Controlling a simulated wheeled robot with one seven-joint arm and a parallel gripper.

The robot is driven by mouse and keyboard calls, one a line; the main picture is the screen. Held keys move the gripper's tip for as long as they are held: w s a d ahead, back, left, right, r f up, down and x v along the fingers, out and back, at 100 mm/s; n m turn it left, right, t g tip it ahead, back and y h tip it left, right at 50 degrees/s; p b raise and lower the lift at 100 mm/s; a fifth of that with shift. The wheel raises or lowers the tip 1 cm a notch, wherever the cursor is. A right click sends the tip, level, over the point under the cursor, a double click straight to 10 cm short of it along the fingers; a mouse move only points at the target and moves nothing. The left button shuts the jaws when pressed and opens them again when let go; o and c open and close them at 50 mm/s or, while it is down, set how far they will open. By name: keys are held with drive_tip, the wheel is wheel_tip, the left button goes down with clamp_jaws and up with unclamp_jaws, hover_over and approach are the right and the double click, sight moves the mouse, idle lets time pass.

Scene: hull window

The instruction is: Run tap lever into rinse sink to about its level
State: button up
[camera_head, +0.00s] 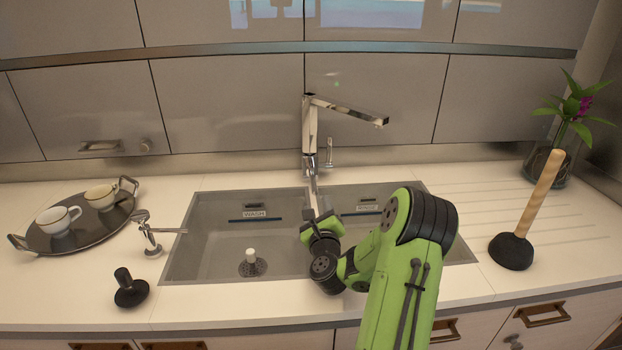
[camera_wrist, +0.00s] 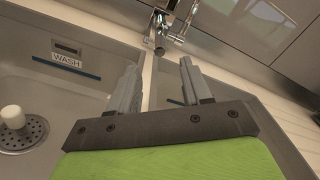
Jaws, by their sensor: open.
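The chrome tap (camera_head: 311,135) stands behind the sinks, its spout reaching right over the rinse sink (camera_head: 345,195). The thin tap lever (camera_head: 329,153) stands upright at the right of the tap's base; the tap (camera_wrist: 160,40) and lever (camera_wrist: 187,20) also show at the top of the wrist view. No water shows falling from the spout. The rinse sink has a label and a blue level line (camera_head: 362,213) on its back wall; my arm hides much of its floor. My gripper (camera_head: 314,212) is open and empty above the divider, in front of the tap; its fingers (camera_wrist: 160,75) point towards the tap base.
The wash sink (camera_head: 210,235) on the left has a white plug (camera_head: 251,256) at its drain. A tray with cups (camera_head: 85,225), a small chrome fitting (camera_head: 147,235) and a black stopper (camera_head: 128,288) lie left. A plunger (camera_head: 525,220) and a vase plant (camera_head: 568,130) stand right.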

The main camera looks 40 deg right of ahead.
sight(314, 186)
drive_tip(key=p+x, duration=0.4)
drive_tip(key=x, duration=0.7)
drive_tip(key=shift+p, duration=0.3)
clamp_jaws()
